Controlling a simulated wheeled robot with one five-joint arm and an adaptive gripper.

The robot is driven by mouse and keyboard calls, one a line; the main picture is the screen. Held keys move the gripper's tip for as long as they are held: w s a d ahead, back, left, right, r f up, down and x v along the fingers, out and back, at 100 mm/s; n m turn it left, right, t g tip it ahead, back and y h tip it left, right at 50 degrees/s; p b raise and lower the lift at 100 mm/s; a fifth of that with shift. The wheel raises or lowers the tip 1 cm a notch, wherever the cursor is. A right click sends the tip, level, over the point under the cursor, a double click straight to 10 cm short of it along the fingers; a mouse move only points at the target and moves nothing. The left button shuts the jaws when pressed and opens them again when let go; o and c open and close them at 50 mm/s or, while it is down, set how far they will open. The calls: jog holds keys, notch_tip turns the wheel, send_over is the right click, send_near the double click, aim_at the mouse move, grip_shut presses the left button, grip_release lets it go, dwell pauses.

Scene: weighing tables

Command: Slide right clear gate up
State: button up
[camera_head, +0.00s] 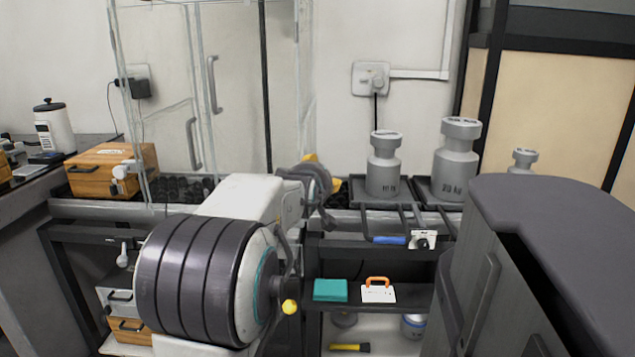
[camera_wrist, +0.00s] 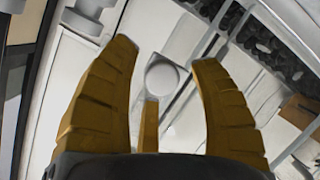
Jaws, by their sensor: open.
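A tall clear enclosure stands behind the near table in the head view, with clear gate panels (camera_head: 235,110) and two grey bar handles, an upper one (camera_head: 212,88) and a lower one (camera_head: 192,145). I cannot tell for sure which panel is the right clear gate. My gripper (camera_head: 324,172) is at the enclosure's right edge, partly hidden behind my own arm. In the wrist view my gripper (camera_wrist: 165,58) shows spread yellow fingers with nothing held. A pale round-ended part (camera_wrist: 162,77) shows between them, apparently beyond the fingertips.
Two large grey weights (camera_head: 383,170) (camera_head: 456,163) stand on dark trays right of my gripper. A wooden box (camera_head: 110,170) is at left. A dark grey cabinet (camera_head: 560,225) fills the right foreground. A shelf below holds a teal box (camera_head: 330,290).

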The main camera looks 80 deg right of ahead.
jog(key=shift+d+f, duration=0.1)
jog(key=shift+d, duration=0.35)
jog(key=shift+o, duration=0.2)
grip_shut()
